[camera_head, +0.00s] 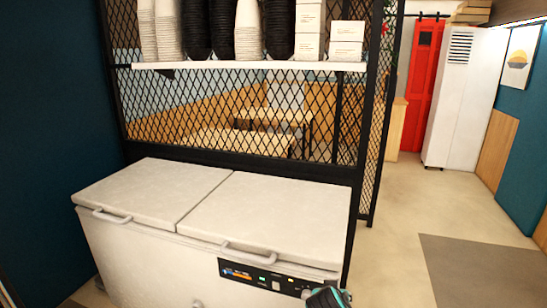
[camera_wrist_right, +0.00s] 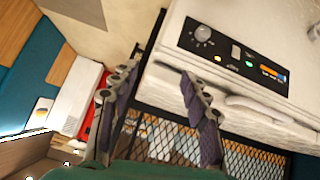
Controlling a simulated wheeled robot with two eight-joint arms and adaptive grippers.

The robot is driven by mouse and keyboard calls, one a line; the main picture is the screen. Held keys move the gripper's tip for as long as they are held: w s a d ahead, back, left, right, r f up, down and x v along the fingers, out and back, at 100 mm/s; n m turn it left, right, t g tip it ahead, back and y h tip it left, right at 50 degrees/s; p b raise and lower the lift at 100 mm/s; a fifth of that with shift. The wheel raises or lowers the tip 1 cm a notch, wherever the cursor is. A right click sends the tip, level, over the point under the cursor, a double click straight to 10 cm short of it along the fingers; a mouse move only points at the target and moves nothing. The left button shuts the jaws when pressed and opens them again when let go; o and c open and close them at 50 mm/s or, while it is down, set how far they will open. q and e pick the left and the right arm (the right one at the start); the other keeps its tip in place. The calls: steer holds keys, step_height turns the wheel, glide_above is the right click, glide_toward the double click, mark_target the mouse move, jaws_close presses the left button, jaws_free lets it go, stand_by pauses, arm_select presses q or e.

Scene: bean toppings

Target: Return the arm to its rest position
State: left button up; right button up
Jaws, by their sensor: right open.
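My right gripper (camera_wrist_right: 158,82) shows in the wrist view with its two dark fingers spread apart and nothing between them. It is near the front of a white chest freezer (camera_wrist_right: 165,95), on the control panel side, and the picture there is turned over. In the head view only a small teal and dark part of my right arm shows at the bottom edge, in front of the freezer (camera_head: 150,255). Whether the fingers touch the freezer cannot be told. My left gripper is in neither view.
The freezer's two lids (camera_head: 275,215) are shut, with handles at the front. Behind stands a black mesh partition (camera_head: 230,115) with a white shelf (camera_head: 250,66) of stacked cups, bowls and boxes. Open floor (camera_head: 395,240) lies to the right, with a grey mat (camera_head: 485,270).

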steer(key=s+d+n+g+y, duration=0.1)
steer(key=s+n+y, duration=0.1)
steer(key=s, duration=1.9)
steer(key=shift+f+g+y, duration=0.3)
steer(key=shift+f+y, duration=0.05)
steer(key=shift+y, duration=0.45)
